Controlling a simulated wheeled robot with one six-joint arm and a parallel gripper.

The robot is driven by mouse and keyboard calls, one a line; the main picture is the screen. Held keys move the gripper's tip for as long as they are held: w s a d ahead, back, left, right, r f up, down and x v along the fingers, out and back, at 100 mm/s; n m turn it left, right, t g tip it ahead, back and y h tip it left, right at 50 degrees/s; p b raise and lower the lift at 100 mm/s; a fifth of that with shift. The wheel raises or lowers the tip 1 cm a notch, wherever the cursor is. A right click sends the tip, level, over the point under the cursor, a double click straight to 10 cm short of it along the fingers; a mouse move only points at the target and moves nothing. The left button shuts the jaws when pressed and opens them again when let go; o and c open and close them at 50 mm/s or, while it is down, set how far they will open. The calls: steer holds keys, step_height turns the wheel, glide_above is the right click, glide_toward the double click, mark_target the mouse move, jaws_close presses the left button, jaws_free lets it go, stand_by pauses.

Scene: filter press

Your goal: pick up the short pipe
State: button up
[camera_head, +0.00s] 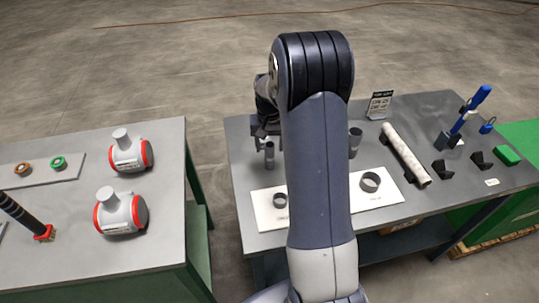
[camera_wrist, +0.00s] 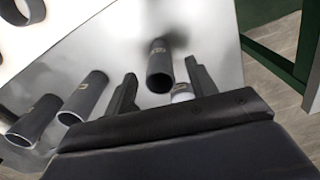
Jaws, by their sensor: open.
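In the wrist view, a dark grey short pipe (camera_wrist: 160,68) with a small label stands on the grey table, its open end facing the camera. It appears between the two fingertips of my gripper (camera_wrist: 161,70), which is open and empty. Two more grey pipes, a nearer one (camera_wrist: 85,97) and a farther one (camera_wrist: 36,120), stand to the left of the fingers. In the head view, my gripper (camera_head: 266,128) is partly hidden by my arm, above a small grey pipe (camera_head: 269,157). Another grey pipe (camera_head: 355,143) stands right of my arm.
White cards with a small ring (camera_head: 280,200) and a larger ring (camera_head: 370,181) lie at the table's front. A long pale pipe (camera_head: 405,153), black blocks and a blue-handled tool (camera_head: 470,108) are at right. The left table holds two red-and-grey housings (camera_head: 131,155).

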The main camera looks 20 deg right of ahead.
mark_target(270, 153)
steer(key=shift+w+f+p, duration=0.1)
steer(key=shift+f+p, duration=0.45)
steer(key=shift+f, duration=1.65)
steer(key=shift+c, duration=0.5)
steer(key=c, duration=0.9)
steer(key=shift+c, duration=0.2)
